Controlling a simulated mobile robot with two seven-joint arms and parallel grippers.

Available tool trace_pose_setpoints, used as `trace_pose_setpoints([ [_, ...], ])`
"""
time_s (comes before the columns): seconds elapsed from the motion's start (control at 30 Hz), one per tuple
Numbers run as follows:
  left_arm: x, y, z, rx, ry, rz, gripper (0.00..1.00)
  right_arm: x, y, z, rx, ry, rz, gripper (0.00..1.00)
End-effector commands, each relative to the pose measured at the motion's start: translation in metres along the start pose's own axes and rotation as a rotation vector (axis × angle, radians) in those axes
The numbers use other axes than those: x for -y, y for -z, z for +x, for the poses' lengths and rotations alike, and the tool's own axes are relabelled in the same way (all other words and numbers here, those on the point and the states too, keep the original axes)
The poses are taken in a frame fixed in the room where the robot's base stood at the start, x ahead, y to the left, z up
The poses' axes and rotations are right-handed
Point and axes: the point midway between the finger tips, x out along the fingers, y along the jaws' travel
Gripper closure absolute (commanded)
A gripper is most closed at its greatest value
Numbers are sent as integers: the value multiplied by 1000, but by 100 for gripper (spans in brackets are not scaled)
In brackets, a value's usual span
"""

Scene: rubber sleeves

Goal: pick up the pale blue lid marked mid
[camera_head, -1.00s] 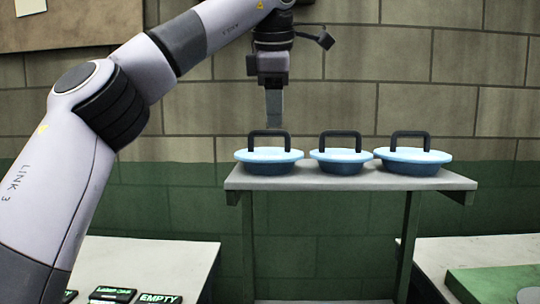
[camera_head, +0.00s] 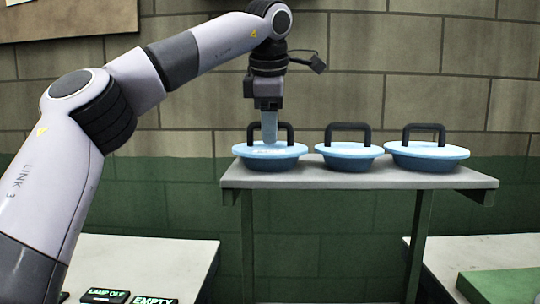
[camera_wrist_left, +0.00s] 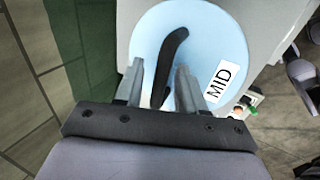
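The pale blue lid marked MID (camera_wrist_left: 205,40) has a black arched handle (camera_wrist_left: 172,50) and a white label (camera_wrist_left: 224,80) in the left wrist view. In the head view it is the leftmost lid (camera_head: 294,151), on a blue pan at the shelf's left end. My left gripper (camera_head: 268,140) points straight down at the handle. In the left wrist view my left gripper (camera_wrist_left: 161,76) is open, with one finger on each side of the handle. Whether the fingers touch it I cannot tell. My right gripper is out of view.
Two more lidded blue pans, a middle one (camera_head: 348,150) and a right one (camera_head: 428,150), stand on the grey shelf (camera_head: 355,178). A brick wall is behind. White tables stand low at left (camera_head: 160,255) and right, with a green board (camera_head: 500,284) on the right one.

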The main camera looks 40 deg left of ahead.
Motion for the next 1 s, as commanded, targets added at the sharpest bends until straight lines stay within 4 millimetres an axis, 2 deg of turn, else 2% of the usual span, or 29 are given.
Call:
trace_pose_setpoints([
  [0.23,0,0,3,0,0,0,61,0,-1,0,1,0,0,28],
  [0.27,0,0,3,0,0,0,67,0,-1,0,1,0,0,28],
  [0.3,0,0,3,0,0,0,80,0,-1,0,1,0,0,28],
  [0.37,0,0,3,0,0,0,100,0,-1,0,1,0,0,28],
  [0.77,-1,0,0,1,-1,0,100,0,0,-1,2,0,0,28],
  [1.0,-9,-1,-18,0,-3,-1,100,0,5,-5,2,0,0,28],
])
